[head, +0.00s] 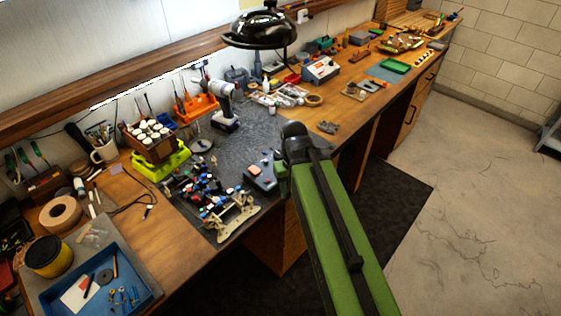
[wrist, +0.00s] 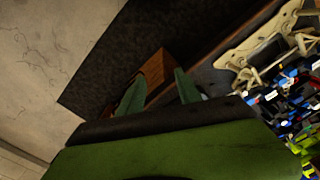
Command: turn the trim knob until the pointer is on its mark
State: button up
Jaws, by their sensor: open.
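My gripper (head: 282,181) is at the front edge of the bench, beside a small dark box (head: 260,183) on the grey mat. In the wrist view its two green fingers (wrist: 160,78) stand apart with nothing seen between them. I cannot make out the trim knob, its pointer or its mark in either view. The racecar (head: 215,195), with many red, blue and black parts and cream arms (head: 238,216), sits on the mat left of my gripper. It also shows at the right of the wrist view (wrist: 285,95).
A yellow-green stand (head: 160,163) with a rack of white-topped jars is behind the car. A blue tray (head: 110,285) lies at the front left. A black lamp (head: 262,30) hangs over the bench. Open floor (head: 470,220) lies to the right.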

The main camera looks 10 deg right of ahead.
jog(key=w+r+n+p, duration=0.8)
jog(key=w+r+p, duration=0.55)
jog(key=r, duration=0.25)
jog(key=shift+n, duration=0.4)
notch_tip(320, 180, down, 18)
jog(key=b, duration=1.8)
jog(key=shift+f, duration=0.15)
grip_shut()
jog(key=shift+a, duration=0.15)
